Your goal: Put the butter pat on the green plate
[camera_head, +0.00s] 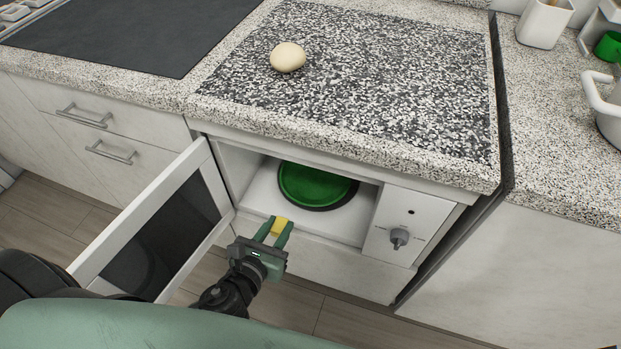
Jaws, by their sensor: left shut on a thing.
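The butter pat (279,226) is a small yellow block. My left gripper (278,228) is shut on it and holds it in front of the open microwave (254,205), near its front edge. The green plate (309,182) lies inside the microwave on a dark round base; the countertop edge hides its back part. The butter pat is apart from the plate, in front and a little to the left of it. My right gripper is not in view.
The microwave door (188,160) stands open to the left. A knob (399,237) is on the panel at the right. A pale round object (287,57) rests on the speckled counter above. A white pot (607,110) stands at the far right.

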